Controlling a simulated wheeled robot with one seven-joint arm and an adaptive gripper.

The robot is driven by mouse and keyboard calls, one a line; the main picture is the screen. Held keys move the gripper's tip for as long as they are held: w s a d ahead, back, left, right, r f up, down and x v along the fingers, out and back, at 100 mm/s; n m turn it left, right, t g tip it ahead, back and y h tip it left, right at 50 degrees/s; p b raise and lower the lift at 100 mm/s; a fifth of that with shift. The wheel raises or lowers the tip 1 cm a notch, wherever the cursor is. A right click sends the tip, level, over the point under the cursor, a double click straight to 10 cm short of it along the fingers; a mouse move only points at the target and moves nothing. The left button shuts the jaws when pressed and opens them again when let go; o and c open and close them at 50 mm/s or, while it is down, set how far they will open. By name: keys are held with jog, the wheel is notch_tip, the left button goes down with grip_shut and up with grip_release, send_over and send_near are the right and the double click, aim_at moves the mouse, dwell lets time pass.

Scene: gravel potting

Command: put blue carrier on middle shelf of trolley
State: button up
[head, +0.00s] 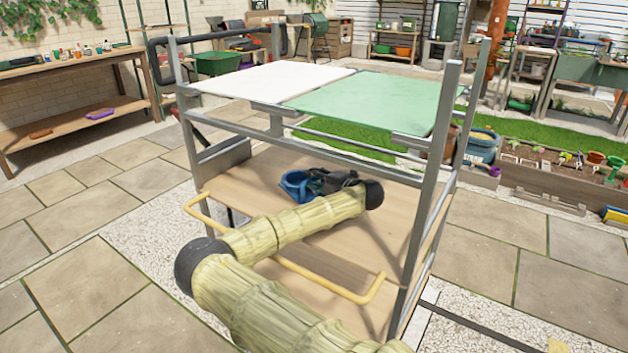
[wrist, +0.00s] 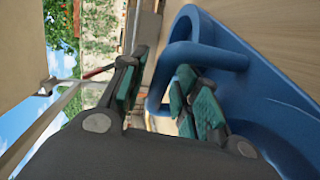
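The blue carrier (head: 297,187) is at the middle wooden shelf (head: 250,178) of the trolley (head: 440,150), under the white and green top panels. My gripper (head: 327,182) is just right of the carrier, low over the shelf. In the wrist view the carrier (wrist: 262,85) fills the right side, with its loop handle near the fingers. My gripper (wrist: 160,95) has its teal-padded fingers apart, one on each side of the handle bar, with a gap showing by the left finger. The carrier's underside is hidden.
A white panel (head: 272,80) and a green panel (head: 375,105) lie close above my arm. Grey trolley posts stand at the corners, and a yellow rail (head: 325,288) runs along the front. The shelf right of my gripper is bare.

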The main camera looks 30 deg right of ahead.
jog(key=shift+r, duration=0.1)
jog(key=shift+s+d+r, duration=0.1)
jog(key=shift+s, duration=0.15)
jog(key=p+v, duration=0.2)
jog(key=v, duration=0.9)
jog(key=shift+s+d, duration=0.1)
jog(key=shift+s, duration=0.1)
jog(key=shift+r, duration=0.1)
